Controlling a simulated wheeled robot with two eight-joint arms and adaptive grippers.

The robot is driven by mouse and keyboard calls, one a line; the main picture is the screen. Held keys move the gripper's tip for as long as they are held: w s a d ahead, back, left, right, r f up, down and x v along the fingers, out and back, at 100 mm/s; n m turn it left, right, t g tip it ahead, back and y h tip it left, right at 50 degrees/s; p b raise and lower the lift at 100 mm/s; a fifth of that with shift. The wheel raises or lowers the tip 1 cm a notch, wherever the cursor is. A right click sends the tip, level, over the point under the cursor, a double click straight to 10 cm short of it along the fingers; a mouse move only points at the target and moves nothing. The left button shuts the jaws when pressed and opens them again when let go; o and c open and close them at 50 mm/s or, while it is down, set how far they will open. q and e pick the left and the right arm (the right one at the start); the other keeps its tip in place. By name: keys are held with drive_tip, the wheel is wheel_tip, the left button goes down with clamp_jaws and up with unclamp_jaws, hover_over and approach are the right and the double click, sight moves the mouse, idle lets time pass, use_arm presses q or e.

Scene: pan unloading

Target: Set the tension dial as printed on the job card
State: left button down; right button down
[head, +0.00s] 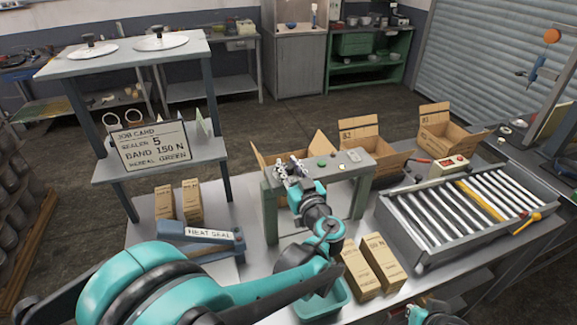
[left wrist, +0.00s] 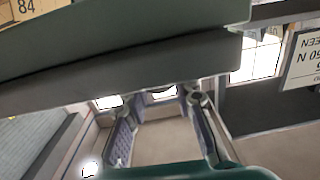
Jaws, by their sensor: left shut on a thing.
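The job card (head: 150,145) stands on the left shelf and reads sealer 5, band 150 N, with a last line ending in green. Its edge also shows in the left wrist view (left wrist: 303,60). My left gripper (head: 290,168) is at the left end of the top bar of the grey-green arch machine (head: 338,166). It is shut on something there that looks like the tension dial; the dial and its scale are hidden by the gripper. In the left wrist view the fingers (left wrist: 163,130) reach up under the bar. My right gripper is out of view.
A green button (head: 321,163) sits on the bar, right of my gripper. A heat sealer (head: 205,240) lies left. Cartons (head: 380,262) and a teal bin (head: 325,303) are in front. A roller conveyor (head: 465,205) is right; open boxes (head: 370,145) stand behind.

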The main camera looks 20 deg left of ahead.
use_arm(q)
drive_tip(key=m+t+h, duration=0.1)
drive_tip(key=h, duration=0.1)
drive_tip(key=m+t+h, duration=0.1)
drive_tip(key=m+h, duration=0.2)
drive_tip(key=h, duration=0.1)
drive_tip(key=shift+a+t, duration=0.25)
drive_tip(key=shift+t, duration=0.15)
drive_tip(key=m+h, duration=0.2)
drive_tip(key=h, duration=0.1)
drive_tip(key=m+h, duration=0.2)
drive_tip(key=h, duration=0.2)
drive_tip(key=shift+m, duration=0.4)
drive_tip(key=m+g+h, duration=0.1)
drive_tip(key=m+h, duration=0.1)
drive_tip(key=h, duration=0.1)
drive_tip(key=m+g+h, duration=0.1)
drive_tip(key=m+h, duration=0.1)
drive_tip(key=h, duration=0.1)
drive_tip(key=m+g+h+b, duration=0.1)
drive_tip(key=m+g+h, duration=0.1)
drive_tip(key=h, duration=0.1)
drive_tip(key=shift+w, duration=0.1)
drive_tip(key=m+g+h, duration=0.4)
drive_tip(key=m+g, duration=0.1)
drive_tip(key=g, duration=0.1)
drive_tip(key=shift+d+h, duration=0.1)
drive_tip(key=shift+h, duration=0.3)
drive_tip(key=shift+m+g, duration=0.3)
